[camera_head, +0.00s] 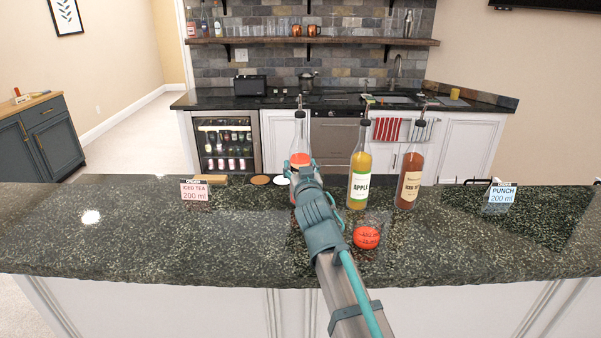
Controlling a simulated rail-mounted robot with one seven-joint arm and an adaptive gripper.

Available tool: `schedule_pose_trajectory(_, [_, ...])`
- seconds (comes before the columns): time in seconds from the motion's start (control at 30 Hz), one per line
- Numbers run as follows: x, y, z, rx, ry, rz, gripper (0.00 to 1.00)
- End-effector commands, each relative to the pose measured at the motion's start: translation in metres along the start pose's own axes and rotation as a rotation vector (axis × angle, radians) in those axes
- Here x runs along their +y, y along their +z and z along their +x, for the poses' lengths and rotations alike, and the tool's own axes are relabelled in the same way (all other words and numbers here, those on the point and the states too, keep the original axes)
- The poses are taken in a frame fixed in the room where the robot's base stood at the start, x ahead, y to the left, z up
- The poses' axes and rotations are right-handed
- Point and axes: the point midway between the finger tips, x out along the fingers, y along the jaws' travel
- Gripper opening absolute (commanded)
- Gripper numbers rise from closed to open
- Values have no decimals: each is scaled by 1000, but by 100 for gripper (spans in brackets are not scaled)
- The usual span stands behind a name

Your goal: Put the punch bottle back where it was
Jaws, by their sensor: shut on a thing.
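A clear bottle with a pour spout (300,132) stands upright behind my gripper (301,164) on the dark counter (150,245). Reddish liquid shows at its sides. My gripper is shut on this bottle, and my arm hides its label and base. I take it to be the punch bottle, as the other two bottles read differently. The yellow apple bottle (359,168) stands upright to its right. The brown bottle (410,175), whose label seems to read iced tea, stands further right.
An iced tea 200 ml card (194,190) stands at the left and a punch 200 ml card (501,194) at the right. A round red thing with dark lettering (366,237) is near my arm. Small discs (260,180) lie left of the held bottle.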

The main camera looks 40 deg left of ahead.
Motion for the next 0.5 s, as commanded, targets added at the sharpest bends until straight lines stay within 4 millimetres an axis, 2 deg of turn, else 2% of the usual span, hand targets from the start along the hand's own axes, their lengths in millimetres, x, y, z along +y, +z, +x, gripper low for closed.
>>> schedule_pose_trajectory(0.2, [0, 16, -1, 2, -1, 0, 0])
schedule_pose_trajectory(0.5, [0, 18, 0, 3, -1, 1, 0])
